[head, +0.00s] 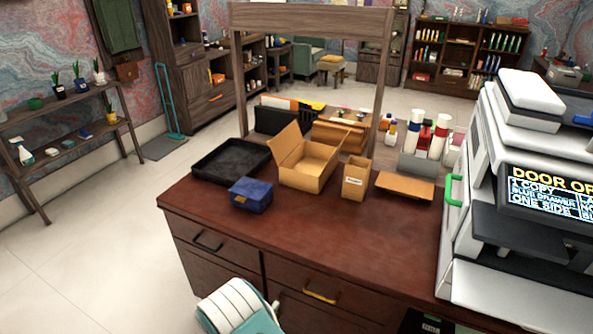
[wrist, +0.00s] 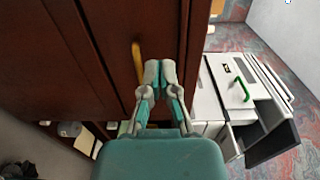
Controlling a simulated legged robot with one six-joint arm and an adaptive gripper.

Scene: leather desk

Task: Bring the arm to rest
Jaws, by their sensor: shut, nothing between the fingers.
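My gripper (wrist: 158,78) is teal and grey in the wrist view, its fingers together with nothing between them. It points at the dark brown desk front, close to a yellow drawer handle (wrist: 138,64); I cannot tell how far apart they are. In the head view a teal and white part of my arm shows at the bottom, in front of the desk (head: 375,235). My fingers cannot be made out there. The yellow handle (head: 320,297) shows to the right of that arm part.
On the desk stand a black tray (head: 205,172), a blue box (head: 250,204), an open cardboard box (head: 297,178), a small carton (head: 356,190) and a flat brown board (head: 405,197). A white copier (head: 465,264) with a green handle (head: 454,191) stands at the right. Open floor lies left.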

